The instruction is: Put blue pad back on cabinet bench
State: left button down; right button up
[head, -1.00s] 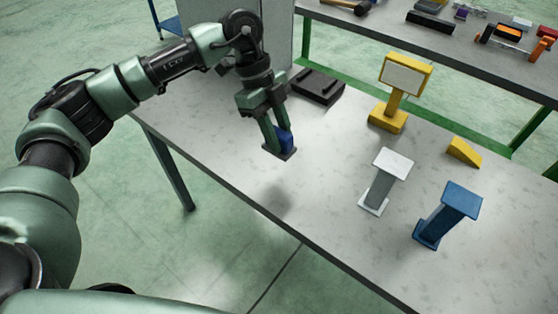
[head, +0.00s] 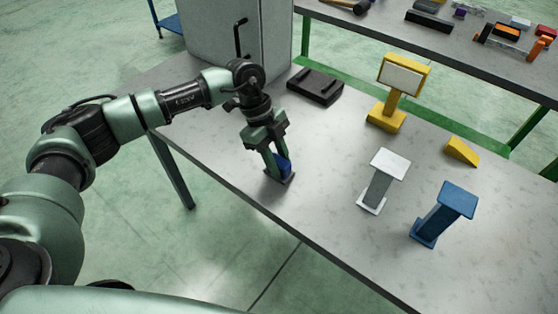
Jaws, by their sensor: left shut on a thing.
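The blue pad (head: 284,164) is between the fingers of my left gripper (head: 279,175), which is shut on it. The fingers hide part of the pad. The gripper points down at the near left part of the grey cabinet bench (head: 240,180), low over its top. I cannot tell whether the pad touches the surface. A grey cabinet (head: 225,40) stands at the back left end of the bench. My right gripper is not in view.
A black tray-like block (head: 315,86) lies behind the gripper. A yellow stand (head: 388,115), a white stand (head: 378,185), a blue stand (head: 443,215) and a yellow wedge (head: 462,151) are to the right. A second table (head: 470,55) with tools is behind. The front middle of the bench is clear.

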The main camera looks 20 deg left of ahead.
pick_arm(q)
jog(key=c, duration=1.1)
grip_release()
jog(key=shift+f, duration=0.15)
jog(key=shift+r, duration=0.2)
jog(key=b+v, duration=0.1)
jog(key=v, duration=1.1)
